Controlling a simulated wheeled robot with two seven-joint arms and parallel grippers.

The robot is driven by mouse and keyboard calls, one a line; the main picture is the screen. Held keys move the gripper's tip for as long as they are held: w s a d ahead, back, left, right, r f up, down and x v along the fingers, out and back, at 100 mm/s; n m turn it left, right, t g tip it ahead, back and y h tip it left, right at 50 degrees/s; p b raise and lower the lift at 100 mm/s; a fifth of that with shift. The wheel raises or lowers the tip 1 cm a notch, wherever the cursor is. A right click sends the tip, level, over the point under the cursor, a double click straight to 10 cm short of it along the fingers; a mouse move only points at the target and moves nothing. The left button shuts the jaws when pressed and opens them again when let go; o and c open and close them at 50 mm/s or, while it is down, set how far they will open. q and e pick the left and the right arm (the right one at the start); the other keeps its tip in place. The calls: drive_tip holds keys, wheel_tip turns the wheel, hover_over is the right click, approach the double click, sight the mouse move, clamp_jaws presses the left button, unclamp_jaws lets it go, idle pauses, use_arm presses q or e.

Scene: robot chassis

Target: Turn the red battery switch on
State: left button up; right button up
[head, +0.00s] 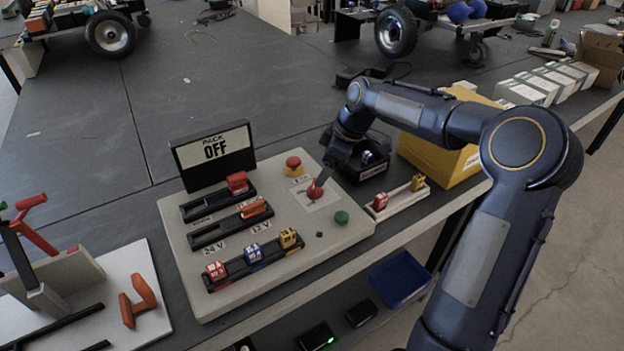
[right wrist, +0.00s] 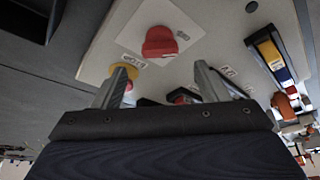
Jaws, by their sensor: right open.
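The red battery switch (head: 315,191) is a rotary knob on a white label plate, on the right part of a pale panel (head: 300,225). In the right wrist view the red knob (right wrist: 160,43) sits beyond and above the fingertips. A black display (head: 213,152) on the panel reads "PACK OFF". Whether a finger touches the knob cannot be told. My left gripper is not in view.
A red button on a yellow base (head: 293,166) and a green button (head: 341,216) flank the switch. Coloured plugs (head: 252,253) sit in black slots on the panel. A small rack (head: 398,197) and a yellow box (head: 440,140) stand to the right.

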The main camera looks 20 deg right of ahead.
sight(315, 188)
drive_tip(key=x, duration=0.5)
drive_tip(key=shift+a+f, duration=0.1)
drive_tip(key=shift+f, duration=0.2)
drive_tip(key=c, duration=1)
